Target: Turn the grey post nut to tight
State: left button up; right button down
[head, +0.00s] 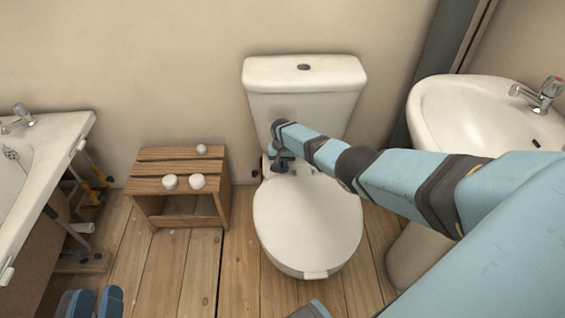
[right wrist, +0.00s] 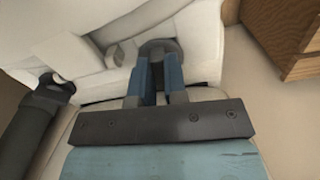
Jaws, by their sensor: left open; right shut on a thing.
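A grey round nut (right wrist: 158,47) shows between the blue fingers of my right gripper (right wrist: 157,70) in the right wrist view, under the white toilet cistern. My right gripper is shut on this nut; the fingers hide part of it. In the head view, my right gripper (head: 281,165) is at the back left of the toilet seat, just below the cistern (head: 305,75), and the nut is not clearly visible. My left gripper (head: 88,303) is open and empty at the bottom left of the head view, over the floor, far from the toilet.
A dark grey pipe with a fitting (right wrist: 45,95) lies left of the fingers in the right wrist view. The closed toilet lid (head: 307,225) is below my right arm. A wooden stool (head: 178,180) with white round pieces stands left, a bathtub (head: 60,135) further left, a basin (head: 470,105) right.

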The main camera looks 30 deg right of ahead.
jog(key=shift+m, duration=0.6)
pick_arm(q)
jog(key=shift+s+f, duration=0.15)
jog(key=shift+f, duration=0.4)
jog(key=shift+a+f+g, duration=0.15)
jog(key=shift+g, duration=0.15)
pick_arm(e)
jog(key=shift+m, duration=0.9)
jog(key=c, duration=1.1)
grip_release()
jog(key=shift+c, duration=0.2)
pick_arm(q)
jog(key=shift+p, duration=0.3)
pick_arm(e)
jog(key=shift+r, duration=0.1)
